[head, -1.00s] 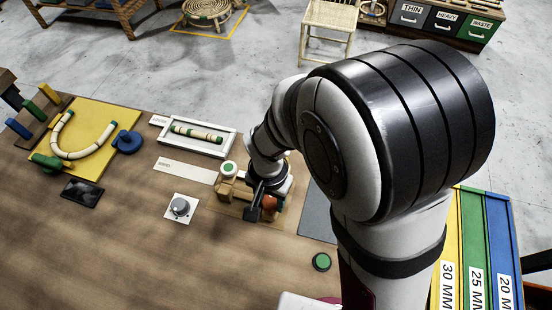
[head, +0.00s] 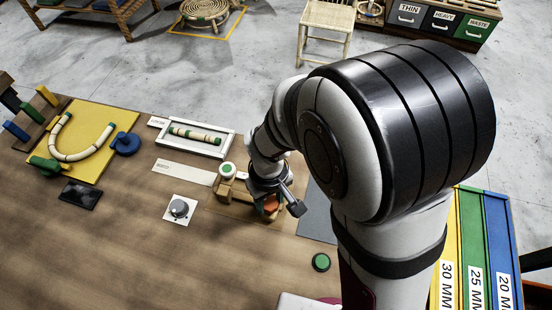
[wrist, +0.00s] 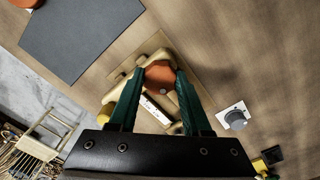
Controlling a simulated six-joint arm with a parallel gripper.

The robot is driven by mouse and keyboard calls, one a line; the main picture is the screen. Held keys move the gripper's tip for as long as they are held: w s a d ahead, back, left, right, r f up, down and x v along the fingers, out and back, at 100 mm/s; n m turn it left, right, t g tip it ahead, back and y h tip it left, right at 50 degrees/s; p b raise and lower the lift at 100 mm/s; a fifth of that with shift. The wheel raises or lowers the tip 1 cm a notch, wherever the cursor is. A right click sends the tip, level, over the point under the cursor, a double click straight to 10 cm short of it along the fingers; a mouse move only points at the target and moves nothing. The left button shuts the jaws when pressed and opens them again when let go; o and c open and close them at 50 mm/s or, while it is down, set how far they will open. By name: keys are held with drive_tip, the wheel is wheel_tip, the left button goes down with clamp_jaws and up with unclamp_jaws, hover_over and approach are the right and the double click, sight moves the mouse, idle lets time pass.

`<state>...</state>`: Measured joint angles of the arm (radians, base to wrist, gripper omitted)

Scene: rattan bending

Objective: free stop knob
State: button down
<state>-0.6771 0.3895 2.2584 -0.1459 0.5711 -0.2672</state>
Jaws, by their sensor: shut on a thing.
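The stop knob (wrist: 158,72) is an orange, faceted knob on a pale wooden fixture (wrist: 118,92). In the wrist view, my gripper (wrist: 160,76) has its two green fingers on opposite sides of the knob, shut on it. In the head view, the knob (head: 271,206) shows as a small orange patch beneath my wrist, and the wooden fixture (head: 236,191) is partly hidden by my arm. Whether the knob is loose on its thread cannot be seen.
A grey dial on a white plate (head: 180,208) stands left of the fixture. A white tray (head: 233,146) with a banded rod (head: 196,134) lies behind. A green button (head: 321,262) is at front right, and a grey mat (head: 315,216) at right.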

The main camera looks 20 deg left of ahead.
sight(271, 204)
drive_tip(key=shift+d+n, duration=0.1)
drive_tip(key=shift+n, duration=2)
drive_tip(key=shift+c, duration=1.7)
unclamp_jaws()
wheel_tip(271, 204, up, 16)
drive_tip(key=shift+f, duration=0.1)
